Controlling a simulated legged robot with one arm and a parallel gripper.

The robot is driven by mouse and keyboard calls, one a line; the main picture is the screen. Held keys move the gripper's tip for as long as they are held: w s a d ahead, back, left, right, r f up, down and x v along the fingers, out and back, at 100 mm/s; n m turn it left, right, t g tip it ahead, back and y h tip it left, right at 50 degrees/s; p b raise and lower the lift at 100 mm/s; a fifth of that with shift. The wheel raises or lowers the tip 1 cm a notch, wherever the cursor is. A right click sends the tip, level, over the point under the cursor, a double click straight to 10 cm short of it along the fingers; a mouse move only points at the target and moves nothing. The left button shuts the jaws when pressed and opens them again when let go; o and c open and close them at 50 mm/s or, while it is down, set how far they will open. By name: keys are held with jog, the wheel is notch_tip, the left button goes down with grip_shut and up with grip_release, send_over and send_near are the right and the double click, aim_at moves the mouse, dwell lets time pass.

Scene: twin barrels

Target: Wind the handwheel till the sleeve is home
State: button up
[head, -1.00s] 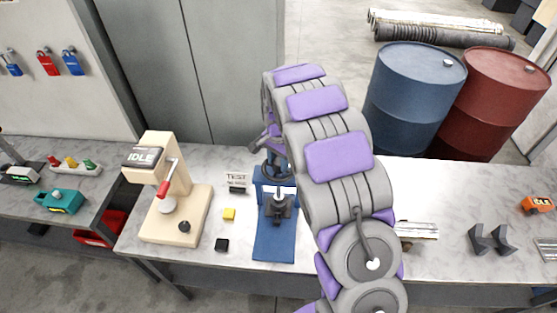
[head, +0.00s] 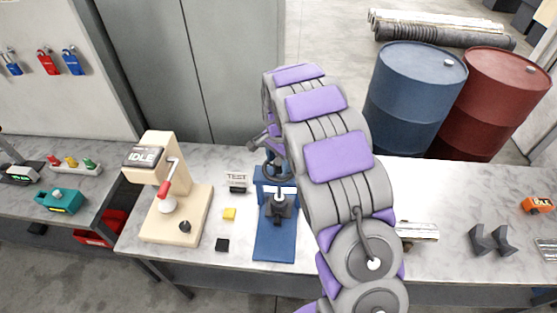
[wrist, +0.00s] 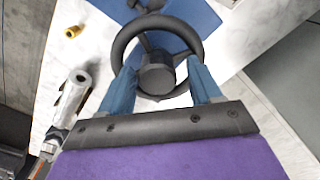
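The blue press (head: 274,235) stands on the bench, partly behind my arm. A dark block with a pale upright piece (head: 279,198) sits low in its frame; I cannot tell how far the sleeve is seated. The black handwheel (head: 276,172) is at its top, partly hidden by my arm; it shows clearly in the wrist view (wrist: 118,45), with its hub and spokes. My gripper (wrist: 162,66) is at the wheel, its two blue fingers apart on either side of the hub, tips overlapping the rim. Contact with the wheel is unclear.
Dark angled blocks (head: 481,239) stand right. Blue (head: 405,100) and red (head: 495,105) barrels stand behind the bench.

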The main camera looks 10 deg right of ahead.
aim_at(278, 161)
jog(key=shift+o, duration=0.4)
jog(key=shift+r, duration=0.15)
notch_tip(278, 161, up, 17)
dwell(0.3)
jog(key=shift+a, duration=0.1)
dwell(0.9)
jog(key=s+f+n+b, duration=0.3)
jog(key=s+f+n, duration=0.1)
jog(key=s, duration=1)
jog(key=s+f+n+g+b, duration=0.1)
jog(key=s+f+n+b, duration=0.2)
jog(key=s, duration=1.1)
jog(key=s+f+n+b, duration=0.4)
jog(key=s+f+b, duration=0.1)
jog(key=s, duration=0.9)
jog(key=shift+s+f+n+g, duration=0.2)
jog(key=shift+f+n+g, duration=0.1)
jog(key=shift+f+g, duration=0.15)
